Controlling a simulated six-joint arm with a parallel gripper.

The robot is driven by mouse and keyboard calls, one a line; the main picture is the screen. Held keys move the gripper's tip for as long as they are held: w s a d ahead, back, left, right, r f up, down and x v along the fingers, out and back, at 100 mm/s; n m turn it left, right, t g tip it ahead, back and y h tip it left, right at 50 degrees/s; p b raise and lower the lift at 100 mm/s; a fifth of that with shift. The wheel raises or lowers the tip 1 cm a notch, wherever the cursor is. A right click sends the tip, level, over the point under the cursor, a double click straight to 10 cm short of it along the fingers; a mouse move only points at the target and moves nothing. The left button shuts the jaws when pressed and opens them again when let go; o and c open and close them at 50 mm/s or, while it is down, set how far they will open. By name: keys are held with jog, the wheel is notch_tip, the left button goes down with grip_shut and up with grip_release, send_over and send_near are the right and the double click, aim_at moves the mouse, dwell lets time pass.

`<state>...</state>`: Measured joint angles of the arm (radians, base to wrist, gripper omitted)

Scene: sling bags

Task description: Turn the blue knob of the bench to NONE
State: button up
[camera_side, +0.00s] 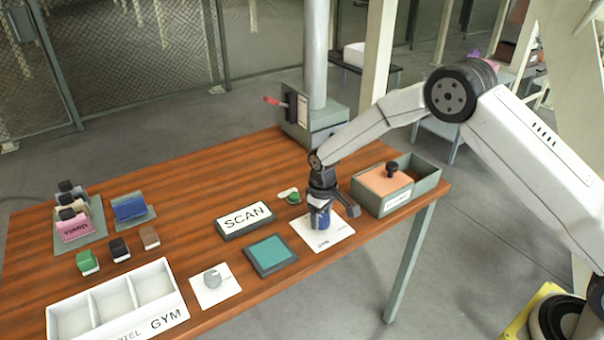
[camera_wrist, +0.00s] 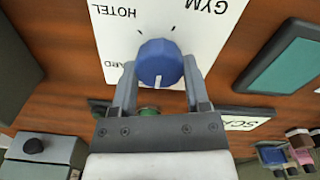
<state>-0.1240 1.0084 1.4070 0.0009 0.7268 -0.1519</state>
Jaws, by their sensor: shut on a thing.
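The blue knob (camera_side: 320,216) sits on a white label plate (camera_side: 336,237) near the front right of the wooden bench (camera_side: 180,190). In the wrist view the knob (camera_wrist: 158,60) is round, with a white pointer line on its lower edge, aimed toward my gripper's body. The plate (camera_wrist: 110,25) shows HOTEL at upper left, GYM at upper right, and a partly covered word ending in ARD at left. No NONE label is readable; part of the plate is hidden by my gripper. My gripper (camera_wrist: 159,78) is shut on the knob, one finger on each side.
A grey box with an orange lid and black knob (camera_side: 390,178) stands right of the plate. A SCAN block (camera_side: 245,219), a teal pad (camera_side: 270,254) and a green button (camera_side: 293,197) lie left.

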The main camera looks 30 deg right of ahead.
aim_at(324, 218)
jog(key=o, duration=1.3)
jog(key=shift+r, duration=0.1)
jog(key=shift+r, duration=3.85)
jog(key=shift+s+d+r, duration=0.2)
jog(key=shift+s+r, duration=0.1)
jog(key=shift+s, duration=0.05)
jog(key=s+d+r+m+t, duration=0.1)
jog(key=s+d+r, duration=0.1)
jog(key=s, duration=0.6)
jog(key=s+d+r+m, duration=0.1)
jog(key=s+d+r, duration=0.1)
jog(key=s, duration=0.6)
jog(key=s+d+r+m+t, duration=0.1)
jog(key=s+d, duration=0.1)
jog(key=s, duration=0.6)
jog(key=shift+d+r+t, duration=0.1)
jog(key=shift+r+t, duration=0.2)
jog(key=shift+r, duration=0.1)
